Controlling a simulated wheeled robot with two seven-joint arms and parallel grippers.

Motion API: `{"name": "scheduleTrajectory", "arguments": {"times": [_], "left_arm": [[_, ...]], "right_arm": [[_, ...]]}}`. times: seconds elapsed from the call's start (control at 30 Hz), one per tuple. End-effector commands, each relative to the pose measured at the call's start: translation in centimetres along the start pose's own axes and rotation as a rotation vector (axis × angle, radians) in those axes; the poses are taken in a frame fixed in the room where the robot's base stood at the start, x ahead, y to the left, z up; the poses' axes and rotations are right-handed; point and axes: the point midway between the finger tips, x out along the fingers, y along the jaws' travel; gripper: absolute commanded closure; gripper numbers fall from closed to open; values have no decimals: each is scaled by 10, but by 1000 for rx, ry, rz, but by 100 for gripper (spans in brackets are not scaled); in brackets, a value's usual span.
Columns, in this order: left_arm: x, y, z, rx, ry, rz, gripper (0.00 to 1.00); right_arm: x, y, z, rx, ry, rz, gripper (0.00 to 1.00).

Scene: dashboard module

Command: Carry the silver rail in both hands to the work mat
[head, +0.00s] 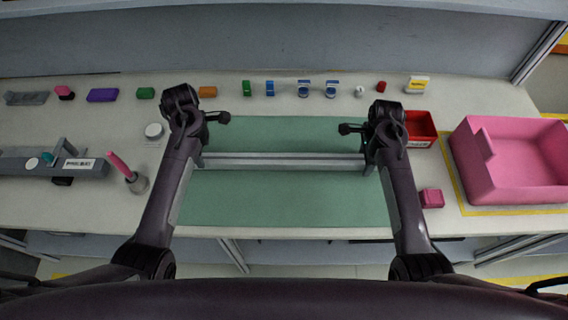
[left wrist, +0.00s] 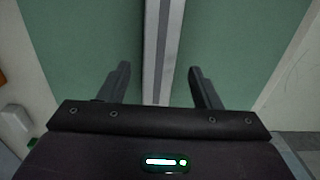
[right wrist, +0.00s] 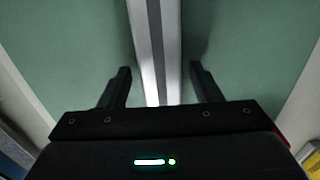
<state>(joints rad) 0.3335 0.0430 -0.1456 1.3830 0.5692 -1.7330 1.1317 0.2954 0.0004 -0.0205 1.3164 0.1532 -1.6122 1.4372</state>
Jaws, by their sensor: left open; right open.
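The silver rail (head: 284,160) lies across the green work mat (head: 284,206), running left to right. My left gripper (head: 202,162) is at the rail's left end and my right gripper (head: 366,162) is at its right end. In the left wrist view the rail (left wrist: 162,45) passes between the open fingers of my left gripper (left wrist: 160,85), with a gap on each side. In the right wrist view the rail (right wrist: 157,45) passes between the open fingers of my right gripper (right wrist: 162,85), also with gaps. The rail's ends are partly hidden by my arms in the head view.
A pink bin (head: 510,165) and a red tray (head: 420,128) stand on the right, with a pink block (head: 431,198) nearer. A grey fixture (head: 50,162) and a holder with a pink stick (head: 137,183) stand on the left. Several small coloured items line the back.

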Motion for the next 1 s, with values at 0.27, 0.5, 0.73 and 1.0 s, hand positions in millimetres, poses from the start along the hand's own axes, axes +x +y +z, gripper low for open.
{"name": "scheduleTrajectory", "arguments": {"times": [0.27,0.5,0.73,1.0], "left_arm": [[-56,1,0,0,1,2,42],[-74,0,0,-1,0,0,42],[-75,0,0,0,0,-1,42],[-74,0,0,0,0,-1,42]], "right_arm": [[0,0,0,0,0,0,42],[-4,0,0,0,0,-2,42],[-41,-1,0,1,1,-5,42],[-96,-1,0,-1,1,-3,42]]}}
